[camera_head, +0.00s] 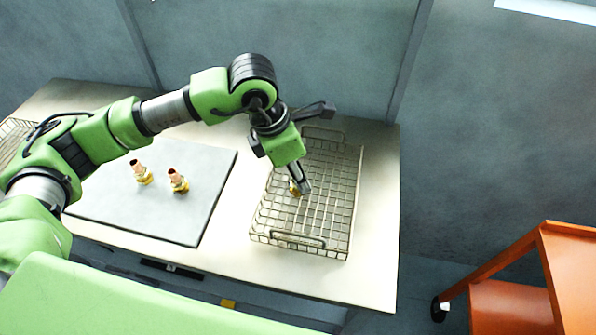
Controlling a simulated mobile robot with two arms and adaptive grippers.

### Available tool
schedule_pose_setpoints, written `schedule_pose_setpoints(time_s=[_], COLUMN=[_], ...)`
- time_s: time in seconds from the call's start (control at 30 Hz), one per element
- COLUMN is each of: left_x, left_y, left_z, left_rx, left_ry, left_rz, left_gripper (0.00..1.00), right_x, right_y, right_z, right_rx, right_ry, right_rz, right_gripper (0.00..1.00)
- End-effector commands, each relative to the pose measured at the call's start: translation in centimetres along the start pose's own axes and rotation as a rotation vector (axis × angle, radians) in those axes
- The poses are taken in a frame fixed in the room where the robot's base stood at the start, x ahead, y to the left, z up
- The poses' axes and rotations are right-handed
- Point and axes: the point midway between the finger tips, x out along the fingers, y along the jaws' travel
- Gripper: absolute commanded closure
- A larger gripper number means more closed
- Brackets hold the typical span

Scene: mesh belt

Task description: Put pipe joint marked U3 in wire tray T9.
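A wire tray (335,225) of metal mesh stands on the right part of the table, a handle at each end; no T9 mark is legible. My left gripper (301,187) points down over the left half of this tray. A brass pipe joint (294,188) shows right at its fingertips, partly hidden by them. I cannot tell whether the fingers grip it or whether it touches the mesh. Two copper-and-brass pipe joints, a left one (142,174) and a right one (179,182), stand on a grey mat. No U3 mark is readable. My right gripper is out of view.
The grey mat (190,222) covers the table's middle, left of the tray. Another wire tray (12,138) is partly visible at the far left edge, behind my arm. The pale table (370,275) is clear in front of the tray. An orange cart (510,300) stands at lower right.

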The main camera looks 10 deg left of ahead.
Motion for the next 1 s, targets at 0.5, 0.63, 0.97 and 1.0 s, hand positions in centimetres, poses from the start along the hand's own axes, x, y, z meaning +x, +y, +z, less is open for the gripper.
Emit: schedule_pose_setpoints(time_s=[0.5,0.63,0.97,1.0], left_x=[-1.6,-4.4,-10.8,-11.2], left_y=[0.1,0.1,0.1,0.0], left_z=[0.1,0.2,0.1,0.1], left_rx=[0.000,0.000,0.000,0.000], left_ry=[-0.004,-0.006,-0.002,-0.002], left_rz=[0.003,0.005,0.003,0.002], left_gripper=[0.69,0.69,0.69,0.69], right_x=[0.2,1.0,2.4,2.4], right_y=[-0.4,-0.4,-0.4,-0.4], right_z=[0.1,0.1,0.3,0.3], right_rx=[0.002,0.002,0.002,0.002], right_ry=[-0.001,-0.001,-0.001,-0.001], right_rz=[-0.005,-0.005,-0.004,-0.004], right_gripper=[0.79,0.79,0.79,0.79])
